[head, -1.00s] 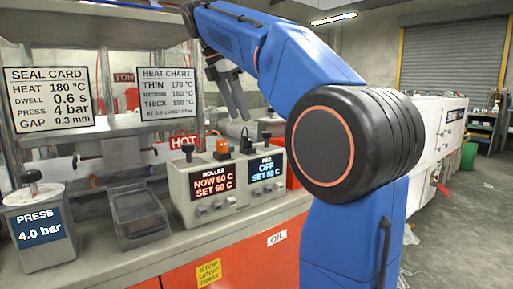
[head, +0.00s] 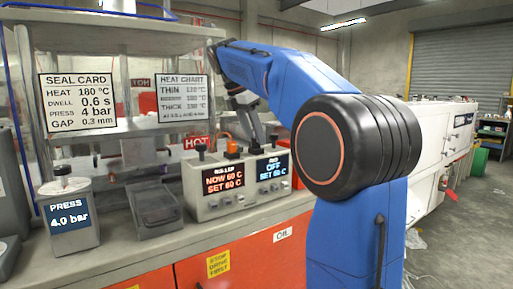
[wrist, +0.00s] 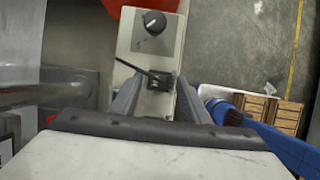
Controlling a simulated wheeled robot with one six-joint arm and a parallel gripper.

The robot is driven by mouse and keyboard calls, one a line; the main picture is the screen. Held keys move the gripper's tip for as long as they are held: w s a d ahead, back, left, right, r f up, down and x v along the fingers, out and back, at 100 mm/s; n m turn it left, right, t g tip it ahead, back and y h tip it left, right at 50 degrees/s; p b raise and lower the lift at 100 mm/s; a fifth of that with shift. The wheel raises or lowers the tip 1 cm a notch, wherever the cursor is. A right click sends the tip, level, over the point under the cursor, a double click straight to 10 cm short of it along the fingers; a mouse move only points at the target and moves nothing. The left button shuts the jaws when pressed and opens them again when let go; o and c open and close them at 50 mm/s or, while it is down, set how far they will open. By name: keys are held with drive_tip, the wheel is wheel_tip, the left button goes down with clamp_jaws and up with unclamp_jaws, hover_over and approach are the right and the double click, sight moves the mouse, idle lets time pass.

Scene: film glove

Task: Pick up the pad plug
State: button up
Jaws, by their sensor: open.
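The pad plug (wrist: 160,82) is a small black block with a dark cord running off to the left. It sits on top of the pale control box (wrist: 146,42). In the wrist view it lies between the two grey fingers of my gripper (wrist: 158,78), with a gap on the right side; the fingers are open. In the head view my gripper (head: 254,134) points down at the top of the control box (head: 232,205), behind its PAD display, and largely hides the plug. I cannot tell how far down the fingers reach beside the plug.
A black knob (wrist: 155,22) stands on the box beyond the plug. The press unit (head: 68,215) and a grey tray (head: 156,212) share the bench. The shelf frame is close to my arm.

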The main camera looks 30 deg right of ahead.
clamp_jaws()
drive_tip(key=shift+r, duration=0.15)
